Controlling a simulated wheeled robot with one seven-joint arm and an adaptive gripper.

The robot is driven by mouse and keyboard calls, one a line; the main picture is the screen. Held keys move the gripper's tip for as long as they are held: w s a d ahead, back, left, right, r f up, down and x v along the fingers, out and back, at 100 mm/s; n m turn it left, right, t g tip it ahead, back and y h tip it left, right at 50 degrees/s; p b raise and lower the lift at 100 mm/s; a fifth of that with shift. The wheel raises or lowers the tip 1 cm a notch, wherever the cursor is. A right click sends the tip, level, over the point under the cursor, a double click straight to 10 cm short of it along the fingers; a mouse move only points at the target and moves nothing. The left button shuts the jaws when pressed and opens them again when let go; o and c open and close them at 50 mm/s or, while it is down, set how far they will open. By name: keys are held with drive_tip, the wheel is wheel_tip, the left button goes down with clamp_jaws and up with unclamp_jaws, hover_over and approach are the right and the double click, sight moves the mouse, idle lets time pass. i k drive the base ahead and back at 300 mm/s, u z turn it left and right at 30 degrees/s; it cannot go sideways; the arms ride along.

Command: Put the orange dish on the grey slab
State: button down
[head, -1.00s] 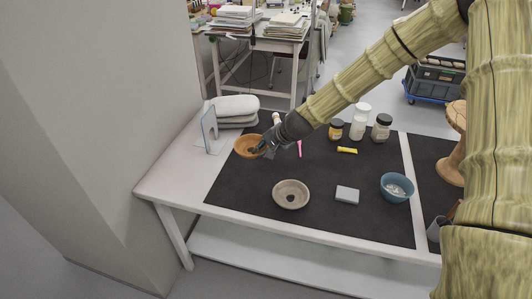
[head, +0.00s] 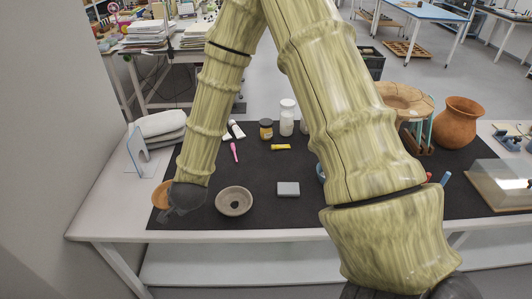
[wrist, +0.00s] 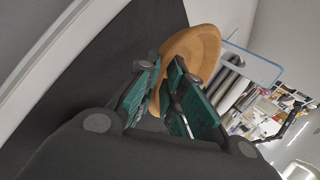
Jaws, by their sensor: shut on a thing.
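The orange dish (head: 160,195) is at the left edge of the dark mat in the head view. My gripper (head: 172,197) is shut on its rim. In the wrist view, the dish (wrist: 198,50) sticks out between the teal finger pads of my gripper (wrist: 168,85), which hide part of it. The head view does not clearly show how high it is held. The grey slab (head: 288,189) lies flat on the mat, right of my gripper, with nothing on it.
A grey-brown bowl with a dark centre (head: 234,201) sits between the dish and the slab. A blue bowl (head: 320,172) is mostly hidden behind my arm. A yellow tube (head: 281,147), a pink tool (head: 234,152) and jars (head: 266,129) lie farther back. A bluish stand (head: 137,150) is at left.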

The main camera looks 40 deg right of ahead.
sight(288, 188)
drive_tip(key=u, duration=1.55)
drive_tip(key=k, duration=1.05)
drive_tip(key=z, duration=1.7)
